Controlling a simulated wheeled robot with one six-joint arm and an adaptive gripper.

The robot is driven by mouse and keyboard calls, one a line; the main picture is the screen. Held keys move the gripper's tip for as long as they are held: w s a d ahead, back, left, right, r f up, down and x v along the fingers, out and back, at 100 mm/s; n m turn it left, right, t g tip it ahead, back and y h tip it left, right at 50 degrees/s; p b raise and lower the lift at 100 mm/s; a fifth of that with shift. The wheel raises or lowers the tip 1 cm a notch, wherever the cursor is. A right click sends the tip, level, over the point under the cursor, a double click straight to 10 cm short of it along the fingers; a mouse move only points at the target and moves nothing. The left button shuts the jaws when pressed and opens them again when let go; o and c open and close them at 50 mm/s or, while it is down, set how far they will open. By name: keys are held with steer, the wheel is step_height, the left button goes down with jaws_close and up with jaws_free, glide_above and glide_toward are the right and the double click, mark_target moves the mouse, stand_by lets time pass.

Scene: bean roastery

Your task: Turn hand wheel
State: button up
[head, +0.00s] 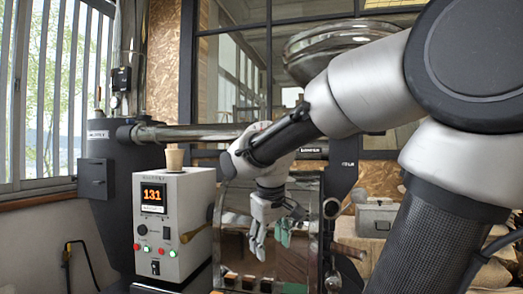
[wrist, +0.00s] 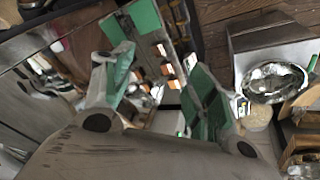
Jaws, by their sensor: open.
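My gripper (head: 270,238) hangs in front of the shiny roaster front (head: 295,262) in the head view, fingers pointing down. Its green-padded fingers are apart with nothing between them; the wrist view shows the same open gripper (wrist: 160,90). No hand wheel can be made out for certain. A small round part (head: 331,208) sits at the right edge of the roaster front, to the right of my fingers and apart from them; I cannot tell whether it is a wheel. My arm hides part of the roaster.
A white control box (head: 174,228) with a display reading 131 stands left of my gripper, with a wooden-tipped handle (head: 196,232) beside it. A metal pipe (head: 190,132) runs behind my wrist. In the wrist view, a shiny round dish (wrist: 272,82) lies at right.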

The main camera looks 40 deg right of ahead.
steer(key=w+d+r+m+t+h, duration=0.1)
steer(key=w+d+r+m+h, duration=0.1)
steer(key=w+d+r, duration=0.3)
steer(key=w+d+r+m+h, duration=0.1)
steer(key=w+d+r+h, duration=0.15)
steer(key=w+r, duration=0.4)
steer(key=w+d+r+m+t+h, duration=0.2)
steer(key=w+r+m, duration=0.1)
steer(key=w+r, duration=0.3)
steer(key=w+d+r+m+t+h, duration=0.2)
steer(key=w+r+m, duration=0.2)
steer(key=r, duration=0.4)
steer(key=x, duration=0.6)
steer(key=shift+w+d+f, duration=0.15)
steer(key=shift+d+f, duration=0.15)
jaws_close()
